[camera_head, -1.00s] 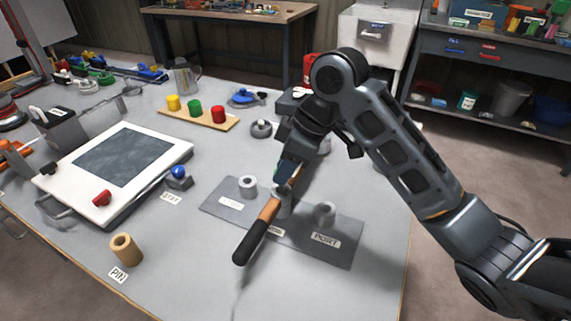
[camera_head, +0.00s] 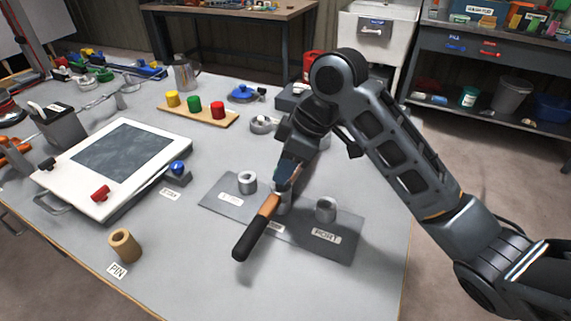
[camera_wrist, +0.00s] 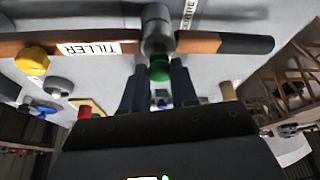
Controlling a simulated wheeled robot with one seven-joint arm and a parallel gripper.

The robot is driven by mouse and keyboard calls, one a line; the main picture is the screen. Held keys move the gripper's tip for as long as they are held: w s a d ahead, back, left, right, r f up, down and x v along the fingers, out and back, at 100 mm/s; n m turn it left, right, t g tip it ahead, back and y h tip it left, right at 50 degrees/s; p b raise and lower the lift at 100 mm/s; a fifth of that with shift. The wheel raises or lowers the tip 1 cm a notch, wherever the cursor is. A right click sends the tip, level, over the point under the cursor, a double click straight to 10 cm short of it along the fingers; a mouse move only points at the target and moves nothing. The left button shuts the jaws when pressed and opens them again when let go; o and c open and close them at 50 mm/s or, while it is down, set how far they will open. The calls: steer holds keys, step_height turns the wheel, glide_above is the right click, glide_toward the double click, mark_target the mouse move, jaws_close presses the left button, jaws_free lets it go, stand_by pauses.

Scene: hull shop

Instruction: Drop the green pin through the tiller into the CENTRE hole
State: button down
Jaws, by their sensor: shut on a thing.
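The tiller (camera_head: 264,212) has an orange-brown grip with a black end and lies across the middle of the grey plate (camera_head: 225,203). In the wrist view the tiller (camera_wrist: 118,46) bears a white label and crosses near a grey metal collar (camera_wrist: 157,30). My gripper (camera_head: 281,184) is low over the centre of the plate. Its fingers (camera_wrist: 160,80) are shut on the green pin (camera_wrist: 160,68), which is in line with the collar. How far the pin is in the collar cannot be told. The centre socket (camera_head: 282,206) is mostly hidden behind the tiller and gripper.
A grey socket (camera_head: 247,182) stands on the plate's left, another (camera_head: 326,209) by the PORT label. A tan holder (camera_head: 124,245) stands by the PIN label. A rack (camera_head: 190,118) holds yellow, green and red knobs. The front of the table is clear.

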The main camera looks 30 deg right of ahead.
steer(key=shift+f+b, duration=0.3)
steer(key=shift+f, duration=0.3)
stand_by(0.3)
steer(key=shift+c, duration=2)
jaws_free()
steer(key=shift+r, duration=0.1)
steer(key=shift+r+p, duration=3.6)
steer(key=shift+r, duration=0.35)
steer(key=shift+s+f, duration=0.1)
